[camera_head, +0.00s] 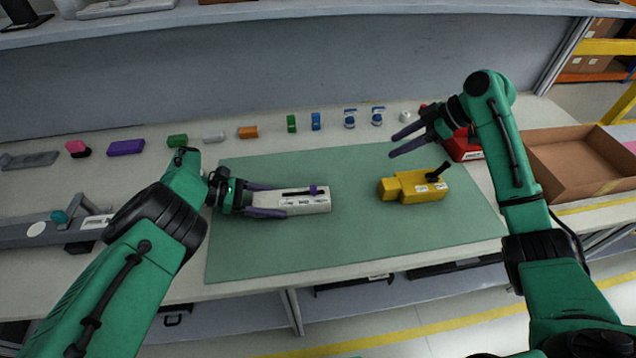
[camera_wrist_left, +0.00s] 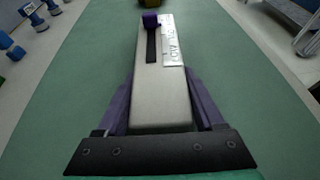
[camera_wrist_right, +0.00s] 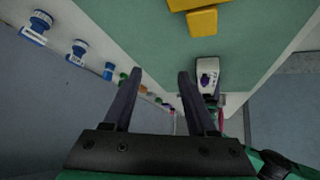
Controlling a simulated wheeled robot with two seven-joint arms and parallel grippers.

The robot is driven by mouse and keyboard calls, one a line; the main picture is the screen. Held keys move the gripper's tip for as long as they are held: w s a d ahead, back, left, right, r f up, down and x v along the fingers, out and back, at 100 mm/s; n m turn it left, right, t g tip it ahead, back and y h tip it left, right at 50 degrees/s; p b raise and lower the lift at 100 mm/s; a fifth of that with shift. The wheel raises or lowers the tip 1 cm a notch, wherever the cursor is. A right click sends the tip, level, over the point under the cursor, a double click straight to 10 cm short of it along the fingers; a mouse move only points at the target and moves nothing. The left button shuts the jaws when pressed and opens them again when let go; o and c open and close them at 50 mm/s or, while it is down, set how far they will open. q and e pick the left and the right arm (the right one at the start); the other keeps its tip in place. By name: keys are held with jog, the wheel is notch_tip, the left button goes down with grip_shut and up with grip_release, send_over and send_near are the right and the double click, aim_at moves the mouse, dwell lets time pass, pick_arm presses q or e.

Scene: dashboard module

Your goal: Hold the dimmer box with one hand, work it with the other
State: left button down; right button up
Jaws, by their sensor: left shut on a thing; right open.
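The dimmer box is a long white box (camera_head: 302,204) with a dark slot, a purple slider knob (camera_head: 314,190) and a label on top. It lies on the green mat (camera_head: 350,245). My left gripper (camera_head: 268,200) is shut on its left end, one finger along each side, as the left wrist view shows with the box (camera_wrist_left: 160,100) between the fingers. The knob (camera_wrist_left: 151,20) sits towards the far end of the slot. My right gripper (camera_head: 393,146) is open and empty above the mat's back right part. The box (camera_wrist_right: 208,75) also shows in the right wrist view.
A yellow box with a black lever (camera_head: 415,187) stands on the mat right of the dimmer box. Several small coloured parts line the table's back, including an orange block (camera_head: 248,132). A cardboard box (camera_head: 575,165) stands at the right. The front of the mat is clear.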

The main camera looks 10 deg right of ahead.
aim_at(314, 187)
jog(key=s+a+r+n+g+y, duration=0.1)
jog(key=s+a+n+g+y, duration=0.2)
jog(key=a, duration=0.9)
jog(key=shift+n+h, duration=0.5)
jog(key=shift+n, duration=0.1)
jog(key=x, duration=0.4)
jog(key=s+x, duration=0.1)
jog(key=x, duration=0.6)
jog(key=shift+s+a+f, duration=0.2)
jog(key=shift+s+a, duration=0.05)
jog(key=shift+a, duration=0.1)
grip_shut()
jog(key=shift+d, duration=0.1)
